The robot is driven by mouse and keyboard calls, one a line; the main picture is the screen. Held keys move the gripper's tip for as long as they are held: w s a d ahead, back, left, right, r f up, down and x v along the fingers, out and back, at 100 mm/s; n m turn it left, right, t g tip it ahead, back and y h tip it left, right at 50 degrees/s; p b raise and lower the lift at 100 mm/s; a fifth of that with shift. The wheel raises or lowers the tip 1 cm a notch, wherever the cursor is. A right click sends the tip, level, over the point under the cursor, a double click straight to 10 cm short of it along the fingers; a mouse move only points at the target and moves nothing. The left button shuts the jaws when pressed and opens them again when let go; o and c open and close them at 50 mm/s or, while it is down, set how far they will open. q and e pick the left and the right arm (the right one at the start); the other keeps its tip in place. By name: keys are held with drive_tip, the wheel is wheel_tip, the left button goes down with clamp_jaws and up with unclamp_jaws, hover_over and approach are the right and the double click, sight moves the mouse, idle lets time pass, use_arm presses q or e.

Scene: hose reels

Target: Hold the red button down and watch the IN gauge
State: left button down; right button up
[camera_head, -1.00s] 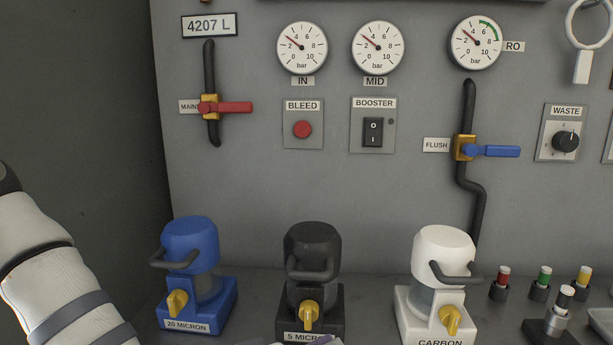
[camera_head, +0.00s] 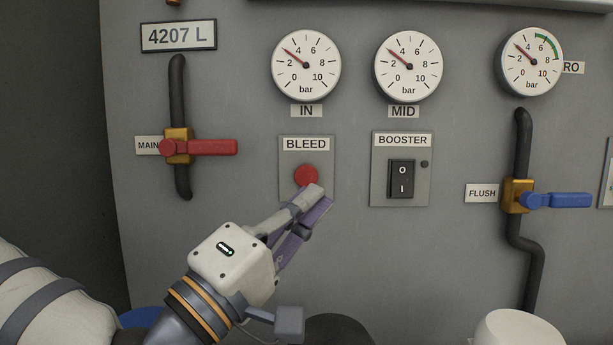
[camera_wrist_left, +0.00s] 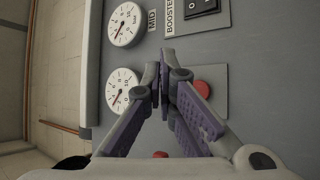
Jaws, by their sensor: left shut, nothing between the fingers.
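The red button (camera_head: 306,175) is on the BLEED plate (camera_head: 289,187) below the IN gauge (camera_head: 306,66). The gauge's needle points up and left, about 3 bar. My left gripper (camera_head: 317,196) is shut and empty, its fingertips just below and right of the button, overlapping its lower edge in the head view. I cannot tell whether they touch it. In the left wrist view, the red button (camera_wrist_left: 203,88) shows partly behind a finger of the shut gripper (camera_wrist_left: 165,76), and the IN gauge (camera_wrist_left: 122,90) is at the left. My right gripper is not in view.
The MID gauge (camera_head: 409,67) and BOOSTER switch (camera_head: 402,179) are right of the BLEED plate. The red MAIN valve handle (camera_head: 207,147) sticks out at its left. The blue FLUSH handle (camera_head: 560,200) is farther right. A white canister top (camera_head: 520,331) shows at the bottom.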

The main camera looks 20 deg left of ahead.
sight(306, 176)
use_arm(q)
drive_tip(key=w+a+b, duration=0.2)
drive_tip(key=w, duration=0.6)
drive_tip(key=shift+w+a, duration=0.25)
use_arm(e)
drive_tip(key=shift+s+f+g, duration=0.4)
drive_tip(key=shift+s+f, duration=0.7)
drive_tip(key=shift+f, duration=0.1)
use_arm(q)
drive_tip(key=shift+w, duration=0.1)
drive_tip(key=shift+w+a, duration=0.1)
drive_tip(key=shift+w, duration=0.2)
drive_tip(key=shift+w+a, duration=0.15)
drive_tip(key=shift+w, duration=0.35)
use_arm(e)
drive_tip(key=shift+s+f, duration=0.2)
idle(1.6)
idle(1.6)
use_arm(q)
drive_tip(key=shift+s+d, duration=0.25)
drive_tip(key=shift+s, duration=0.65)
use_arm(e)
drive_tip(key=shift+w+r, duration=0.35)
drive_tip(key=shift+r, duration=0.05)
